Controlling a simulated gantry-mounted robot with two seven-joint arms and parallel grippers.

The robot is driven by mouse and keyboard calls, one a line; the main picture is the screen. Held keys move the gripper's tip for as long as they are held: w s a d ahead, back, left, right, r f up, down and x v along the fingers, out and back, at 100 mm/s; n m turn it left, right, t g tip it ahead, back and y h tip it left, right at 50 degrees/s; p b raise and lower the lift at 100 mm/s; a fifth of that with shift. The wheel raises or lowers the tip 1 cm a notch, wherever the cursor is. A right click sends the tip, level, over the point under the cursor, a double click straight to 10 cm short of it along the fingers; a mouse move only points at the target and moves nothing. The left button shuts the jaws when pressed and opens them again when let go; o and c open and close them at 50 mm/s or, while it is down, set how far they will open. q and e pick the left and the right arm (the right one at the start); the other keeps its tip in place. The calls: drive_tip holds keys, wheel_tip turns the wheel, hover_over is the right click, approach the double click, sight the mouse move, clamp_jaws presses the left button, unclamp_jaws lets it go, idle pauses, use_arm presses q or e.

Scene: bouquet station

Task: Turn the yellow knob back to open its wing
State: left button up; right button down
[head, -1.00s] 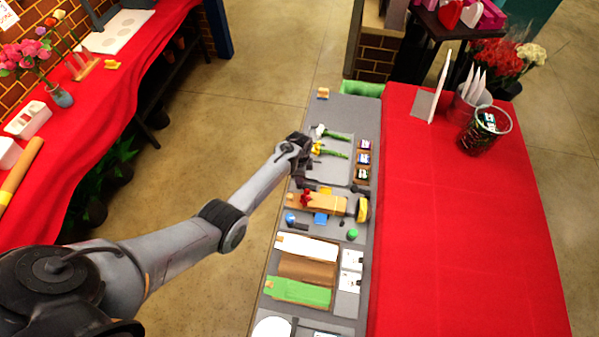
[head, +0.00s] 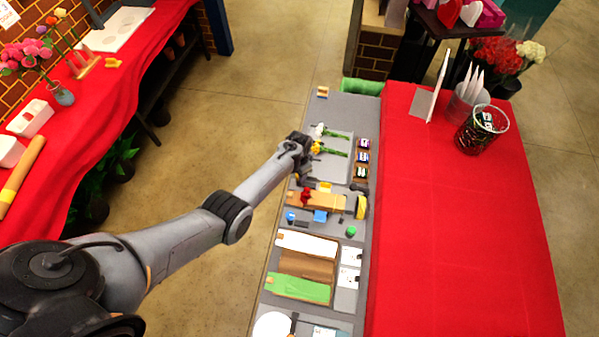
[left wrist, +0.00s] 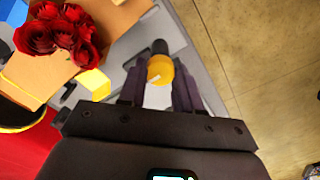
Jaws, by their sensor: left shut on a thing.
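The yellow knob (left wrist: 160,70) shows between the fingertips of my left gripper (left wrist: 160,84) in the left wrist view. The gripper is shut on it. A dark rounded end sticks out beyond the knob. A yellow wing (left wrist: 95,83) lies to the left, beside the kraft wrap (left wrist: 115,20) with red roses (left wrist: 62,36) on it. In the head view my left gripper (head: 300,180) reaches down at the bench's left edge, and it hides the knob. The yellow wing (head: 325,187) shows just right of it. My right gripper is out of view.
Flower stems (head: 330,152) lie on a grey tray above the wrap. A blue block (head: 320,217) and a green knob (head: 351,231) sit below it. White, brown and green sheets (head: 300,288) lie nearer. A red-covered table (head: 460,220) adjoins on the right.

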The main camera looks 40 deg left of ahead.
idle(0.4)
use_arm(q)
drive_tip(key=o, duration=1)
drive_tip(key=shift+o, duration=0.2)
drive_tip(key=shift+r, duration=0.45)
wheel_tip(320, 180, up, 10)
drive_tip(key=p, duration=0.1)
drive_tip(key=shift+p, duration=0.4)
drive_tip(key=shift+s+f, duration=0.1)
